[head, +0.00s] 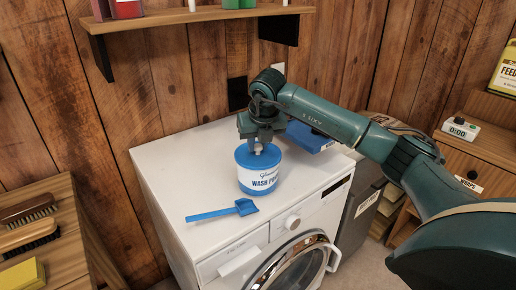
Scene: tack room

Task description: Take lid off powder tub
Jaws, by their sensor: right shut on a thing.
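The powder tub (260,180) stands upright on top of the washing machine, with a white label reading "WASH PO…". Its blue lid (244,158) sits on the tub, with a small pale knob at its middle. My right gripper (258,147) points down from above and is shut on the lid's knob. The gripper hides part of the knob and the lid's back edge. My left gripper is not in view.
A blue scoop (222,212) lies on the white washing machine (185,170) in front of the tub. A blue box (312,138) stands behind the tub at right. A wooden shelf (200,15) hangs above. Brushes (28,222) lie on a bench at left.

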